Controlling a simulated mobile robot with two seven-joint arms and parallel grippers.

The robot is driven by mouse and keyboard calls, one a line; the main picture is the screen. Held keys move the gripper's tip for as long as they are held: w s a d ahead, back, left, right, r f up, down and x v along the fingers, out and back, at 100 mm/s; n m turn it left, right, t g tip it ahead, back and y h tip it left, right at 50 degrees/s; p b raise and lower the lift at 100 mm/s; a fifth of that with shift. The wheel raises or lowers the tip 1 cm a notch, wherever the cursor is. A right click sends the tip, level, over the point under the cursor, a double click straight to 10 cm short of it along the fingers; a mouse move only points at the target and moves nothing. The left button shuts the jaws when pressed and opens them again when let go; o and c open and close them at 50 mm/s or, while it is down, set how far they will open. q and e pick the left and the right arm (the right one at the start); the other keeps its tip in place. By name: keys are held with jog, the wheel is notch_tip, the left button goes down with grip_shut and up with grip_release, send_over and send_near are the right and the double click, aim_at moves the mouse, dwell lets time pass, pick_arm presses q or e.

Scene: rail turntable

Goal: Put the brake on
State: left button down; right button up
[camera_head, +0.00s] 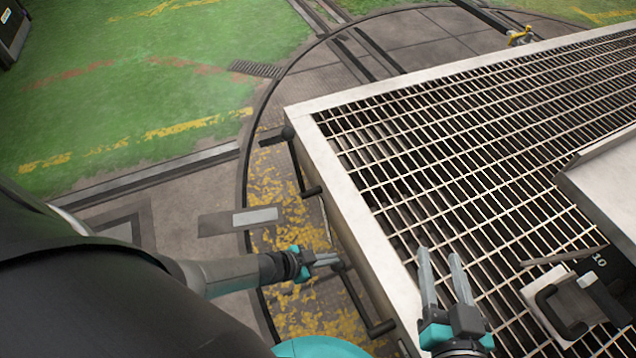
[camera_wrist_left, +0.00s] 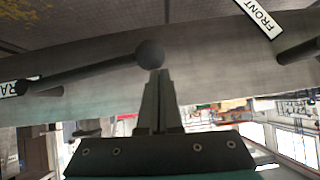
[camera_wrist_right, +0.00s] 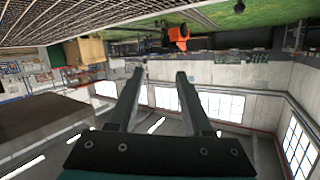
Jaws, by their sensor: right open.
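A dark lever with a ball knob (camera_wrist_left: 150,54) is on the side of the cart; its arm runs left to a pivot beside a label (camera_wrist_left: 14,88) partly reading "RA". In the head view this lever (camera_head: 358,300) slants down along the cart's near side. My left gripper (camera_head: 337,260) is at its knob end. In the left wrist view my left gripper's fingers (camera_wrist_left: 158,78) are together, with their tips at the knob, not around it; contact is unclear.
The grated cart (camera_head: 350,210) fills the right side. A second knobbed lever (camera_head: 299,160) is farther along its side. A "FRONT" label (camera_wrist_left: 264,18) shows in the left wrist view. A metal box (camera_head: 605,190) and black handle (camera_head: 560,315) are at right. Green floor (camera_head: 130,110) lies left.

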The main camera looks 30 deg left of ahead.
pick_arm(q)
jog(key=shift+s+d+f, duration=0.1)
jog(key=shift+s+f, duration=0.15)
jog(key=shift+f, duration=0.1)
pick_arm(e)
jog(key=shift+d+f, duration=0.1)
jog(key=s+d+f+g+h+p, duration=0.1)
jog(key=s+d+g+h+p, duration=0.45)
jog(key=d+g, duration=0.35)
pick_arm(q)
jog(key=s+a+r+p, duration=0.4)
jog(key=s+a+r, duration=0.1)
jog(key=r, duration=0.5)
jog(key=shift+a+r, duration=0.4)
jog(key=shift+a, duration=0.45)
pick_arm(e)
notch_tip(320, 180, down, 10)
jog(key=g, duration=0.1)
jog(key=shift+s+r+g, duration=0.2)
jog(key=shift+s+g, duration=0.1)
jog(key=shift+s, duration=0.15)
